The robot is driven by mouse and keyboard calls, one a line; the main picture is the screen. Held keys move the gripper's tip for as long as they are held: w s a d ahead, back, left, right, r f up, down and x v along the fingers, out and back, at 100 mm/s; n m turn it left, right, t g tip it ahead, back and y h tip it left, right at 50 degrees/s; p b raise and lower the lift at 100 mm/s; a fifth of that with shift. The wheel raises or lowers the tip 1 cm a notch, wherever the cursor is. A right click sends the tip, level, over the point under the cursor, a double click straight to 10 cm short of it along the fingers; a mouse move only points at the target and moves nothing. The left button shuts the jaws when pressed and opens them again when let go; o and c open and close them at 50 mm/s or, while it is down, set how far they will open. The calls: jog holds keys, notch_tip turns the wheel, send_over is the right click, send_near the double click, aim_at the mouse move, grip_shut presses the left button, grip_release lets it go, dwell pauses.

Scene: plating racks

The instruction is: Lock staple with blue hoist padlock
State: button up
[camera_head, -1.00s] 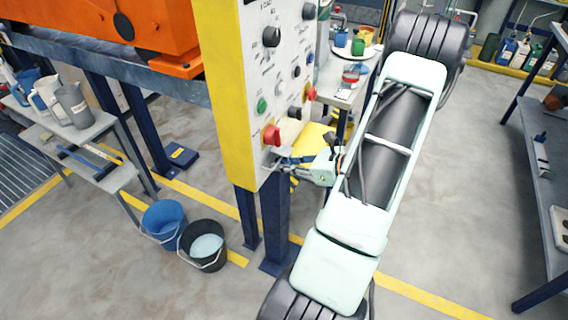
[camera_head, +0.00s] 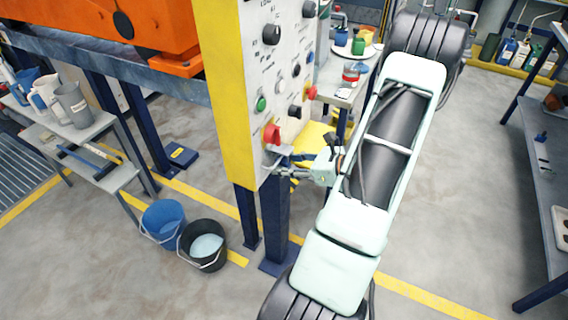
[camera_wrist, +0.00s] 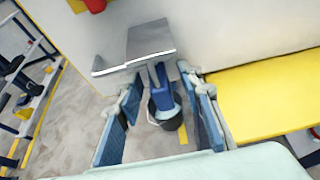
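My gripper (camera_wrist: 162,110) is open in the wrist view, its two blue-padded fingers wide apart. Between them, farther off, a narrow blue piece with a grey upper part (camera_wrist: 161,88) shows below a bent grey metal bracket (camera_wrist: 150,42). It may be the blue padlock, but I cannot tell it surely from the blue post behind. The bracket stands out from the pale panel; I cannot make out the staple's opening. In the head view my gripper (camera_head: 303,164) is at the panel's lower right corner, beside the bracket (camera_head: 282,150) and below the red knob (camera_head: 272,134).
The control panel (camera_head: 282,85) has a yellow side and several knobs. A blue bucket (camera_head: 163,222) and a black bucket (camera_head: 190,241) stand on the floor below. A yellow surface (camera_wrist: 265,95) lies close right of my fingers. A shelf rack (camera_head: 548,190) stands at the right.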

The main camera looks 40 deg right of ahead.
jog(key=v, duration=1.2)
jog(key=shift+a, duration=0.1)
